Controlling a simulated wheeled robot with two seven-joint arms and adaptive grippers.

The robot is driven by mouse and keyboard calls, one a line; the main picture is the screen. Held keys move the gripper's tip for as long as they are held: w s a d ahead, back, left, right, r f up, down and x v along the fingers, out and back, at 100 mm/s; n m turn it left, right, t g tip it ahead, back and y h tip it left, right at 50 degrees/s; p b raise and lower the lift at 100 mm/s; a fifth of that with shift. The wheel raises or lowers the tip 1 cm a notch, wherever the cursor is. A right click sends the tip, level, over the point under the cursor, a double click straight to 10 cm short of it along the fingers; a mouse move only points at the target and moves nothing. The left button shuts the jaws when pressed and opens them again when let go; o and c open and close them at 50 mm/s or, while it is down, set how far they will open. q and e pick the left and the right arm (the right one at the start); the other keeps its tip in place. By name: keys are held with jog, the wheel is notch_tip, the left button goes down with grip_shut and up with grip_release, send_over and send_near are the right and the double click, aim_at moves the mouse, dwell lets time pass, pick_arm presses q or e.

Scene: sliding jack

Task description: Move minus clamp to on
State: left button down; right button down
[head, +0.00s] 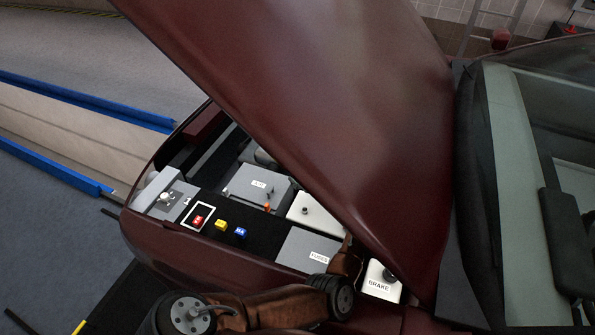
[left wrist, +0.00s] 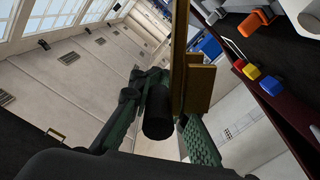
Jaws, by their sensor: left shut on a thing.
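My left gripper (left wrist: 164,112) fills the middle of the left wrist view and is shut on a dark cylindrical thing (left wrist: 157,118). I cannot tell for sure whether this is the minus clamp. A flat brownish-gold piece (left wrist: 186,60) stands upright beside it. In the head view my brown arm runs along the bottom and its end goes up beside the raised hood, so the gripper's tips and what they hold are not clear there. In the engine bay a grey labelled box (head: 256,187) sits with an orange piece (head: 267,208) near its front corner. My right gripper is not in view.
The maroon hood (head: 330,90) is raised over the bay. Red (head: 198,220), yellow (head: 221,225) and blue (head: 240,233) cubes stand along the bay's near side. Beyond them are a FUSES box (head: 308,252) and a BRAKE container (head: 377,283). A white box (head: 315,215) is partly hidden.

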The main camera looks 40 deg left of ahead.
pick_arm(q)
jog(key=shift+s+d+f, duration=0.2)
jog(key=shift+s+f, duration=0.35)
jog(key=shift+s, duration=0.1)
jog(key=c, duration=1.8)
grip_release()
jog(key=shift+c, duration=0.2)
jog(key=shift+w, duration=0.1)
jog(key=v, duration=1.2)
